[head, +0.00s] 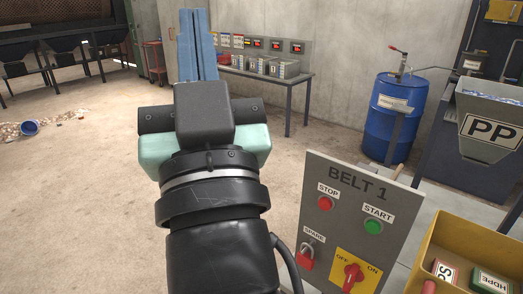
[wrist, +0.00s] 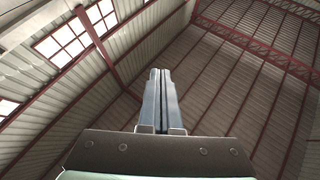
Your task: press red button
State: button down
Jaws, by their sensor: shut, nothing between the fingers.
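The red button (head: 325,203) sits under a white STOP label on the grey BELT 1 panel (head: 348,187), right of my arm in the head view. Nothing covers it. My gripper (head: 197,15) points up, with its two blue fingers shut together and nothing between them. It is up and to the left of the panel, apart from it. In the wrist view my gripper (wrist: 160,75) also shows shut, against the roof; the button is not in that view.
The panel also has a green START button (head: 373,226), a red padlock (head: 307,256) at SPARE and a red rotary switch (head: 352,276). A yellow bin (head: 445,232) stands to the right. Behind are a blue drum (head: 390,125) and a bench (head: 300,78). Floor at left is mostly clear.

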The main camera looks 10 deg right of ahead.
aim_at(325, 204)
jog(key=w+d+f+m+g+p, duration=0.2)
jog(key=w+d+f+g+p, duration=0.3)
jog(key=f, duration=0.4)
jog(key=s+d+f+m+g+h+p, duration=0.1)
jog(key=d+f+m+g+p, duration=0.1)
jog(key=f, duration=1)
jog(key=s+d+f+m+g+h+p, duration=0.1)
jog(key=d+f+m+p, duration=0.3)
jog(key=f, duration=0.8)
jog(key=shift+s+d+m+g+h+p, duration=0.15)
jog(key=shift+s+m+g+h+p, duration=0.25)
jog(key=shift+g, duration=0.2)
jog(key=shift+w+d+r, duration=0.1)
jog(key=w+d+b, duration=0.3)
jog(key=w+d, duration=0.2)
jog(key=d, duration=0.1)
jog(key=shift+d, duration=0.4)
jog(key=shift+w, duration=0.2)
jog(key=shift+w+d+b, duration=0.2)
jog(key=shift+d+b, duration=0.1)
jog(key=shift+b, duration=0.05)
